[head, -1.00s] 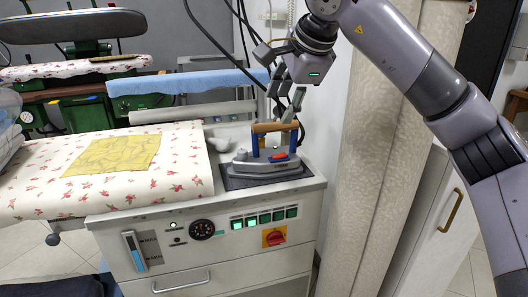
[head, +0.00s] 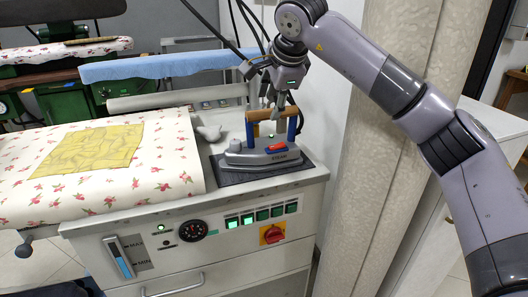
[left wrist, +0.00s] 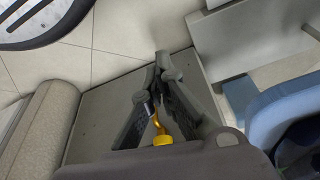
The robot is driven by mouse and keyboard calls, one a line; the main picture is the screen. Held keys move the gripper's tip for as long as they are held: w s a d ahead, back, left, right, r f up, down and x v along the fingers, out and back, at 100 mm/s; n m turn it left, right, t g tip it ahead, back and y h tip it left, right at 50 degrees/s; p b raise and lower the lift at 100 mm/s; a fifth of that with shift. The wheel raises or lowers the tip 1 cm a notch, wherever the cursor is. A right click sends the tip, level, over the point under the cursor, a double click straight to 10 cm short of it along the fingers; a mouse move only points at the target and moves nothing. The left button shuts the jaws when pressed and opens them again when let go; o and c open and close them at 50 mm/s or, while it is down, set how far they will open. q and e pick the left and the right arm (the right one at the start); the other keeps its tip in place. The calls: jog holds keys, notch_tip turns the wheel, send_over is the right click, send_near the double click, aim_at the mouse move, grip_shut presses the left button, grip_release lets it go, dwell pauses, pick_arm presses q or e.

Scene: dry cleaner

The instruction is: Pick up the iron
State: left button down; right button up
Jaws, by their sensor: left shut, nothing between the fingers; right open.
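The iron (head: 258,157) is grey, with a wooden handle on blue posts and a red part on top. It sits on a dark pad (head: 228,178) at the right end of the ironing station. My right gripper (head: 271,104) is open and points down right at the handle. Its fingers overlap the handle in the head view; I cannot tell whether they touch it or straddle it.
The ironing board (head: 165,180) has a floral cover with a yellow cloth (head: 92,150) on it. A blue-covered board (head: 150,66) lies behind. Black cables hang near my right gripper.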

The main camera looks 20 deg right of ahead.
aim_at(266, 110)
jog(key=shift+a+b+x, duration=0.15)
jog(key=shift+b+x, duration=0.05)
jog(key=shift+x, duration=1.35)
jog(key=shift+a+b+x, duration=0.15)
jog(key=shift+b+x, duration=0.05)
jog(key=shift+x, duration=1.35)
pick_arm(q)
jog(key=v, duration=0.3)
jog(key=shift+w, duration=0.3)
pick_arm(e)
jog(key=shift+s, duration=0.15)
grip_shut()
jog(key=shift+r, duration=0.35)
